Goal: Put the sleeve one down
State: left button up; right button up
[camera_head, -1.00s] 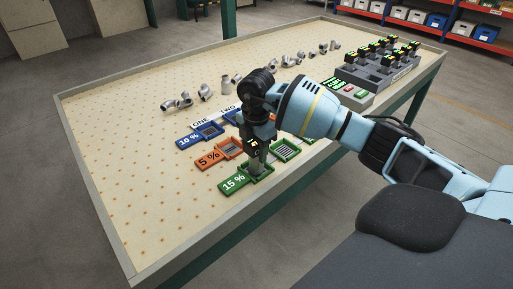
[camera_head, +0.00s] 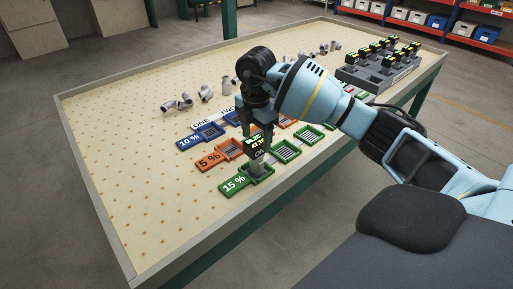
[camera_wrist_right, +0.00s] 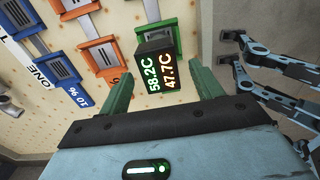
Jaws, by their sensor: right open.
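The sleeve is a dark block with lit readings (camera_head: 257,146) on a grey lower part. It stands upright at the green 15 % tray (camera_head: 267,171) in column ONE; its foot is partly hidden by the tray wall. In the right wrist view the block (camera_wrist_right: 158,61) shows 58.2C and 47.7C. My right gripper (camera_head: 257,127) is above it, pointing down. Its green fingers (camera_wrist_right: 162,80) are spread on either side of the block, with visible gaps. My left gripper is not in the head view.
Blue 10 % (camera_head: 209,131) and orange 5 % trays (camera_head: 229,150) lie behind the green one. A second green tray (camera_head: 287,151) is to the right. A grey rack (camera_head: 378,80) holds several similar display units. Metal pipe fittings (camera_head: 178,102) lie farther back. The table's left part is clear.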

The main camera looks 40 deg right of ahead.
notch_tip(320, 180, up, 7)
jog(key=shift+f, duration=0.1)
